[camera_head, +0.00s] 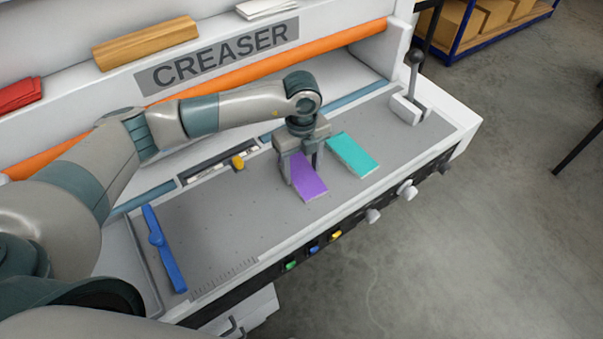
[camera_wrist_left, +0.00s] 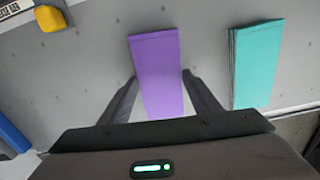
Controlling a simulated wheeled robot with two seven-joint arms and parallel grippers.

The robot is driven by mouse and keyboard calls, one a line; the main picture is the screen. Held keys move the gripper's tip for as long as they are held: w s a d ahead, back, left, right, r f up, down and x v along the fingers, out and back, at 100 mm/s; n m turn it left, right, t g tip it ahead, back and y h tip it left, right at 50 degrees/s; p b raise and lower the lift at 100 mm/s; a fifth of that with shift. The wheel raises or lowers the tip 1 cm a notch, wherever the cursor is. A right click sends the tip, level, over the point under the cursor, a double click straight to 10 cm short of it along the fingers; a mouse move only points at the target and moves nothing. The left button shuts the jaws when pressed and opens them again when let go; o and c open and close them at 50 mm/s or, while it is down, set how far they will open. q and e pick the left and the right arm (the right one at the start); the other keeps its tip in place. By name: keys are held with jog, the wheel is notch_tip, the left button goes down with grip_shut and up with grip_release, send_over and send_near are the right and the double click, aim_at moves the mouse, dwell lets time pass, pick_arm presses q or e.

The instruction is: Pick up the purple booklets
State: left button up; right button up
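The purple booklets (camera_head: 309,180) lie on the grey bed of the creaser, with their far end under my left gripper (camera_head: 302,168). In the left wrist view the purple booklets (camera_wrist_left: 156,62) lie between the two spread fingers of the left gripper (camera_wrist_left: 160,85), with a small gap at each side. The left gripper is open and points down at the bed; I cannot tell whether its tips touch it. My right gripper is not in view.
A teal stack (camera_head: 353,155) lies just right of the purple booklets and also shows in the wrist view (camera_wrist_left: 256,62). A yellow knob (camera_head: 238,162) and a blue bar (camera_head: 164,248) are to the left. A lever (camera_head: 413,80) stands at the right end. Knobs (camera_head: 373,216) line the front edge.

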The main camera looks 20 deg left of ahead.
aim_at(302, 173)
pick_arm(q)
jog(key=c, duration=0.6)
jog(key=shift+w+r+b, duration=0.1)
jog(key=shift+r+b, duration=0.5)
jog(key=shift+r, duration=0.15)
notch_tip(302, 173, up, 2)
jog(key=shift+r+b, duration=0.25)
jog(key=shift+b, duration=0.55)
jog(key=d+r+b, duration=0.1)
jog(key=d+r, duration=0.1)
jog(key=d, duration=0.2)
jog(key=d+r+b, duration=0.2)
jog(key=d, duration=0.1)
jog(key=s+d+r+b, duration=0.1)
jog(key=d+r, duration=0.2)
jog(key=d, duration=0.1)
jog(key=shift+d, duration=0.35)
